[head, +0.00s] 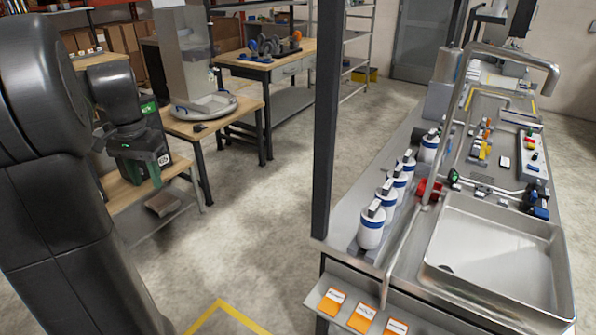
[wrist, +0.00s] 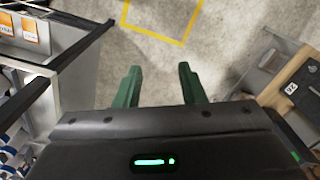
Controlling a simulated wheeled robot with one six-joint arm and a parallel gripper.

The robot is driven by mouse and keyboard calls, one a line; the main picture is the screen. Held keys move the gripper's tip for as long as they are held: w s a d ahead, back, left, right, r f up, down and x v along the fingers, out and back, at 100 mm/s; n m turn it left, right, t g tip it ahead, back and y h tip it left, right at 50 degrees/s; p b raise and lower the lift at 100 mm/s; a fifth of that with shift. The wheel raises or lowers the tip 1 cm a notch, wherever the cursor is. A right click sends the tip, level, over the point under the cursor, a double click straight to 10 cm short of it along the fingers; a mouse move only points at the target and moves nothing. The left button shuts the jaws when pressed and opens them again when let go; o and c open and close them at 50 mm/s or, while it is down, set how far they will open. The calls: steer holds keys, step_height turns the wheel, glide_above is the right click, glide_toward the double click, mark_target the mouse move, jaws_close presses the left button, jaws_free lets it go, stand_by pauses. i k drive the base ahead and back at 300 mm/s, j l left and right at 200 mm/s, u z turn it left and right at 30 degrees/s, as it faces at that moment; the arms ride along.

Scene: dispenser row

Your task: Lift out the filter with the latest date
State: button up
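Several white canisters with blue bands, which look like the filters, stand upright in a row on the right-hand counter in the head view; the nearest filter (head: 371,228) is at the front end, with others (head: 387,200) behind it. No dates are readable on them. My gripper (wrist: 160,86) has green fingers spread apart with nothing between them, pointing over bare floor. In the head view my gripper (head: 145,172) is at the left, well away from the filters. Blue and white shapes at the lower left of the wrist view may be part of the row.
Orange-and-white cards (head: 362,316) lie on a sloped ledge at the counter's front. A dark post (head: 325,120) stands between my gripper and the counter. A steel sink (head: 500,255) is right of the filters. A wooden table (head: 215,120) is at left; open floor lies between.

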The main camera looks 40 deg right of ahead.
mark_target(400, 178)
steer(key=i+j+z, duration=0.1)
steer(key=i+z, duration=0.2)
steer(key=i, duration=0.2)
steer(key=i+j+z, duration=0.2)
steer(key=i+z, duration=0.15)
steer(key=i, duration=0.15)
steer(key=i+l+z, duration=0.1)
steer(key=z, duration=0.35)
steer(key=i+z, duration=0.3)
steer(key=z, duration=0.15)
steer(key=i+j+z, duration=0.1)
steer(key=z, duration=0.35)
steer(key=i+j+z, duration=0.15)
steer(key=z, duration=0.3)
steer(key=i+z, duration=0.25)
steer(key=z, duration=0.2)
steer(key=i+j+z, duration=0.15)
steer(key=z, duration=0.25)
steer(key=i+j+z, duration=0.2)
steer(key=z, duration=0.25)
